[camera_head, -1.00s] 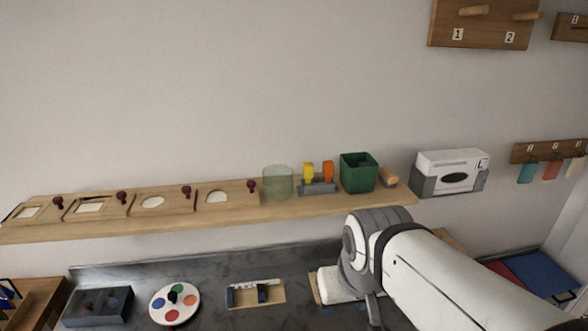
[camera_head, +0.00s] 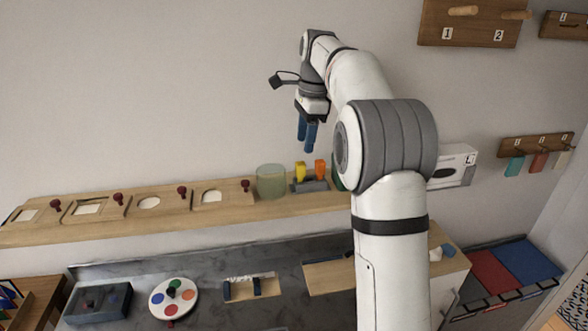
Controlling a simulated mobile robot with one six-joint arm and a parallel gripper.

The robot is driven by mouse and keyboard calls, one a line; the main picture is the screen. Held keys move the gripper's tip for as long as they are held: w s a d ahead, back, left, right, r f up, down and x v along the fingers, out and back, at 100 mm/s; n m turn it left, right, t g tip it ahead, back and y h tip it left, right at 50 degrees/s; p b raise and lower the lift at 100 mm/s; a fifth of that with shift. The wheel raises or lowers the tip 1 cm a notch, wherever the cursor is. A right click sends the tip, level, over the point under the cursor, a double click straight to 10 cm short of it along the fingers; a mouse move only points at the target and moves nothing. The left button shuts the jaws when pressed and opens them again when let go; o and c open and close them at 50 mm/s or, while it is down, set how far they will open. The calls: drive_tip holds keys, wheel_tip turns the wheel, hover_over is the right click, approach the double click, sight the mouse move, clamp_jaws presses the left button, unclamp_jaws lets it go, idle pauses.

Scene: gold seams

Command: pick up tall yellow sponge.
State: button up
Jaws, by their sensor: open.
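A yellow block (camera_head: 300,171), which looks like the tall yellow sponge, stands upright in a grey holder (camera_head: 311,186) on the wooden wall shelf. An orange block (camera_head: 320,169) stands close to its right in the same holder. My gripper (camera_head: 307,147) has two blue fingers pointing down. It is open and appears empty, and it shows just above the yellow and orange blocks in the picture. I cannot tell its exact depth relative to the shelf.
A translucent green cup (camera_head: 271,182) stands just left of the holder. A dark green bin (camera_head: 338,173) on the right is mostly hidden by my arm. Boards with red knobs line the shelf (camera_head: 120,229) on the left. A white box (camera_head: 455,162) is to the right.

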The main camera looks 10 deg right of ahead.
sight(301, 163)
drive_tip(key=shift+w+f, duration=0.1)
drive_tip(key=shift+w, duration=0.25)
drive_tip(key=shift+w+f+m, duration=0.1)
drive_tip(key=shift+f+m, duration=0.15)
drive_tip(key=shift+m, duration=0.05)
drive_tip(key=f, duration=0.2)
drive_tip(key=f+p, duration=0.1)
drive_tip(key=f, duration=0.4)
drive_tip(key=shift+w+a, duration=0.15)
drive_tip(key=shift+a, duration=0.25)
drive_tip(key=c, duration=1.1)
